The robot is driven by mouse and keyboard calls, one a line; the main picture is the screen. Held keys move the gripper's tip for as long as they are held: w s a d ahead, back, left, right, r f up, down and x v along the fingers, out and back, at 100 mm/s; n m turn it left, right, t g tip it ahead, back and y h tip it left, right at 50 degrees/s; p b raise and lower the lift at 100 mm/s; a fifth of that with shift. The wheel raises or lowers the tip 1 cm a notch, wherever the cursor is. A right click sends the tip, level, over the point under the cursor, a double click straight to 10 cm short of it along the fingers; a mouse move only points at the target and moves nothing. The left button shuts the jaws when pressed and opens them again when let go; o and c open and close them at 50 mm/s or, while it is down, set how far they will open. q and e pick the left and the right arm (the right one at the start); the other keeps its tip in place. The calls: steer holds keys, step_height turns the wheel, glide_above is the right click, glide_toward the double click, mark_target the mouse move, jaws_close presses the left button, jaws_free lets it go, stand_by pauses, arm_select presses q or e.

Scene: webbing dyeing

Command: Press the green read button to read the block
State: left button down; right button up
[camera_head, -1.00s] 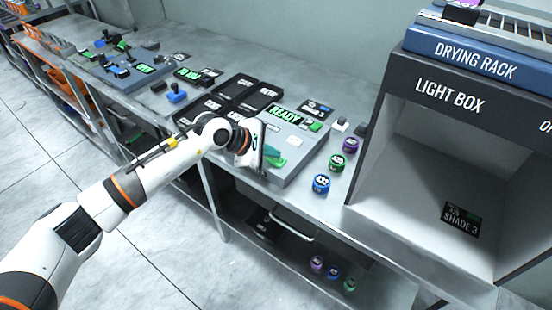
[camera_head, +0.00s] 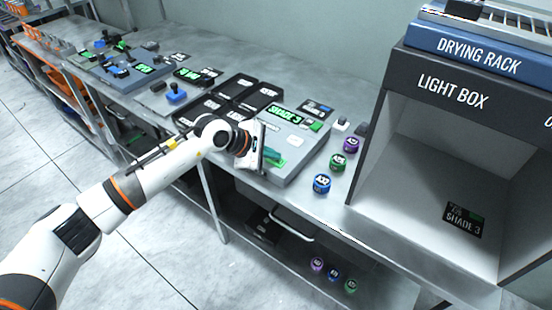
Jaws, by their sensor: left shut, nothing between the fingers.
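The grey reader unit (camera_head: 300,157) stands on the bench. Its display (camera_head: 286,114) reads "SHADE 3" in green. A green piece (camera_head: 274,154) shows on the unit's near left part, right beside my left gripper (camera_head: 262,165). I cannot tell whether this piece is the read button or the block. A smaller green piece (camera_head: 316,126) sits near the unit's far right corner. My left gripper is shut and empty, low at the unit's left edge. Its fingertips are partly hidden, so contact is not clear. My right gripper is out of view.
Purple, green and blue jars (camera_head: 321,183) stand right of the unit. The light box (camera_head: 408,130) holds a "SHADE 3" card (camera_head: 462,219), with the drying rack (camera_head: 478,55) on top. Black trays (camera_head: 238,88) lie behind my arm. More jars (camera_head: 333,274) sit on the lower shelf.

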mark_target(272, 162)
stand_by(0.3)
arm_select(q)
steer(key=shift+r+p, duration=0.3)
steer(key=shift+r, duration=0.55)
steer(key=shift+r+p, duration=1.05)
steer(key=shift+r, duration=1.45)
